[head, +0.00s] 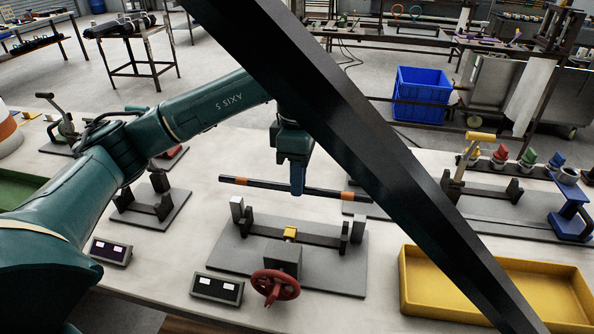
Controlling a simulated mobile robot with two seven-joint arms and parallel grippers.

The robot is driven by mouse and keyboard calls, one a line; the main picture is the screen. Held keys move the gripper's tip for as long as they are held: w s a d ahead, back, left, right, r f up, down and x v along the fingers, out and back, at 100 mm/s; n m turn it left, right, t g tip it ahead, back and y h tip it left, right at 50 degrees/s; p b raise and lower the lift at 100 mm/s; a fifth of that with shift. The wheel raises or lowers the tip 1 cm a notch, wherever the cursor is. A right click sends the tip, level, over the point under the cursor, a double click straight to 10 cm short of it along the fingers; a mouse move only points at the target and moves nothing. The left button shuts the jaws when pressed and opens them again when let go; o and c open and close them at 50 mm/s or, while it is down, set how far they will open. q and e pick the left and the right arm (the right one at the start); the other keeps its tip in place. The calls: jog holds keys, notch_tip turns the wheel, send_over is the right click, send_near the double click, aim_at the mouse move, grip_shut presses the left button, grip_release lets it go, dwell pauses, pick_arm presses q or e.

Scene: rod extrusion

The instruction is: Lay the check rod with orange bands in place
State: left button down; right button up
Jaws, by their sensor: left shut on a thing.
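The check rod (265,184) is a dark bar with orange bands near its ends, seen in the head view. My left gripper (297,187) comes down from above and is shut on the rod near its middle. The rod is held roughly level, and in the picture it shows just beyond the grey fixture plate (225,252). That fixture has a dark cross bar, pale upright blocks at both ends, a small yellow block (290,233) and a red handwheel (275,285). The rod appears apart from the fixture, though its exact height is hard to judge. My right gripper is not in view.
A yellow tray (410,282) lies at the right front. A smaller plate with dark supports (150,207) stands left, and a blue stand (570,213) far right. Two small display boxes (217,289) sit at the front. A dark diagonal shape hides part of the table.

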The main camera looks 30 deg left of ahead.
pick_arm(q)
jog(key=shift+b, duration=0.3)
jog(key=shift+f+b, duration=0.45)
jog(key=shift+f, duration=0.2)
notch_tip(320, 180, down, 6)
jog(key=b, duration=0.5)
jog(key=shift+f+b, duration=0.4)
jog(key=shift+f, duration=0.25)
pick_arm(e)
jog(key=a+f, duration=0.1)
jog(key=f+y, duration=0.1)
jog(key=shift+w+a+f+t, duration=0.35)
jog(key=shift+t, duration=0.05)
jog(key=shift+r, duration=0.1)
